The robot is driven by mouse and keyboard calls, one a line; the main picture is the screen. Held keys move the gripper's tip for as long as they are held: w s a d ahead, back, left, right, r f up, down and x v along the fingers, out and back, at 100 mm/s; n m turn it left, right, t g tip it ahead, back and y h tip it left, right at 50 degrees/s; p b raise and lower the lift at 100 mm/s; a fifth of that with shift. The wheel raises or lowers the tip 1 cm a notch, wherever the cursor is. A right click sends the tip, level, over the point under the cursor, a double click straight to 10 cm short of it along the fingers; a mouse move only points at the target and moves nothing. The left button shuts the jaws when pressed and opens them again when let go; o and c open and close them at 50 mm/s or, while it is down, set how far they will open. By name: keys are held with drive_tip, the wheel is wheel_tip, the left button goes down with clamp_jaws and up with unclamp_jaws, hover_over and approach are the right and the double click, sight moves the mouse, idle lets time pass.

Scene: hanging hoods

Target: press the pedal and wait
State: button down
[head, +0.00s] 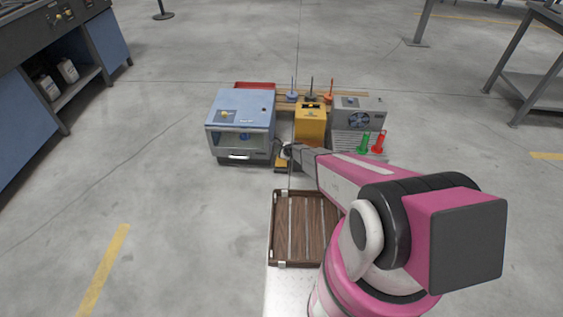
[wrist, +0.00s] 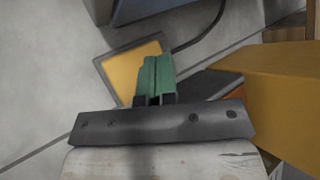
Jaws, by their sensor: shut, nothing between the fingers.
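The pedal is a flat yellow-orange pad in a dark frame, lying on the floor; it shows in the wrist view (wrist: 118,78) and in the head view (head: 281,166), in front of the gap between a blue box (head: 240,112) and a yellow box (head: 310,128). A dark cable leaves it in the wrist view. My gripper (wrist: 154,78) is shut and empty, its green fingertips over the pedal's right side and hiding part of it. In the head view, my gripper (head: 283,151) is small and dark above the pedal. I cannot tell whether they touch.
A grey box with a fan (head: 358,115) stands right of the yellow box, with a green piece (head: 363,143) and a red piece (head: 379,142) in front. A slatted brown tray (head: 291,230) is nearer me. The floor on the left is open.

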sight(281, 161)
drive_tip(key=shift+f, duration=2)
drive_tip(key=shift+f, duration=0.1)
idle(0.5)
drive_tip(key=shift+f, duration=0.3)
